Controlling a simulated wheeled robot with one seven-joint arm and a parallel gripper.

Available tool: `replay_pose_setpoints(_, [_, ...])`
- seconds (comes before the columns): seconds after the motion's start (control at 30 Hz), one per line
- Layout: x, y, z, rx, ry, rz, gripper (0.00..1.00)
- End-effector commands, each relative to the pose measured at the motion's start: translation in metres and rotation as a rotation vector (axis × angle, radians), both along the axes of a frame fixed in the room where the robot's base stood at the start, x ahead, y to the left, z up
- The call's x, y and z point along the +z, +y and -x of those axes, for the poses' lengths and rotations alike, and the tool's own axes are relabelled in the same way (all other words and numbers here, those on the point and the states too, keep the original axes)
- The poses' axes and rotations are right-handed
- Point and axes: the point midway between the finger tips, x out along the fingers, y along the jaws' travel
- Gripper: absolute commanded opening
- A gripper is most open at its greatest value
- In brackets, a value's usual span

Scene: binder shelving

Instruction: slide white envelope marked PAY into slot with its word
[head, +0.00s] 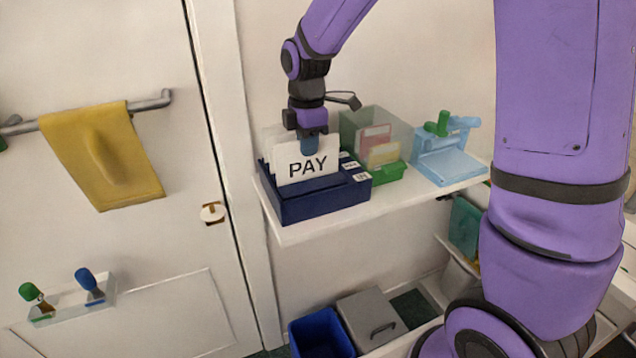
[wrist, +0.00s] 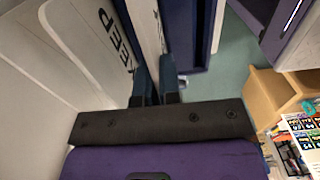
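The white envelope marked PAY (head: 307,168) stands upright in my gripper (head: 309,143), with one blue finger across its front face. Its lower edge meets the navy sorter (head: 315,205); I cannot tell if it is inside a slot or just above one. Small white labels (head: 360,177) sit on the sorter's right side, their words too small to read. In the wrist view, my gripper (wrist: 154,97) has a white envelope (wrist: 146,35) between its fingers. Another white envelope, with lettering like KEEP (wrist: 100,40), stands to its left. The navy sorter (wrist: 187,45) shows to the right.
The sorter stands on a white shelf (head: 410,203). To its right are a green holder (head: 385,172) with cards and a light blue stand (head: 447,165). A blue bin (head: 322,335) and a grey box (head: 371,318) are below. A yellow towel (head: 103,155) hangs left.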

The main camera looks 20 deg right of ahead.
Motion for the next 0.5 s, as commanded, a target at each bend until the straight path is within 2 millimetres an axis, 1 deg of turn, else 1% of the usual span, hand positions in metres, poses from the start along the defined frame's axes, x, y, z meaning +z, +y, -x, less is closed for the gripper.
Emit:
replay_pose_setpoints(0.17, [-0.0051, -0.0001, 0.0002, 0.0, 0.001, 0.0, 0.0])
replay_pose_setpoints(0.47, [-0.0042, 0.0, 0.0001, 0.0, 0.0, 0.0, 0.0])
replay_pose_setpoints(0.5, [-0.0042, 0.0, 0.0, 0.0, 0.0, 0.0, 0.14])
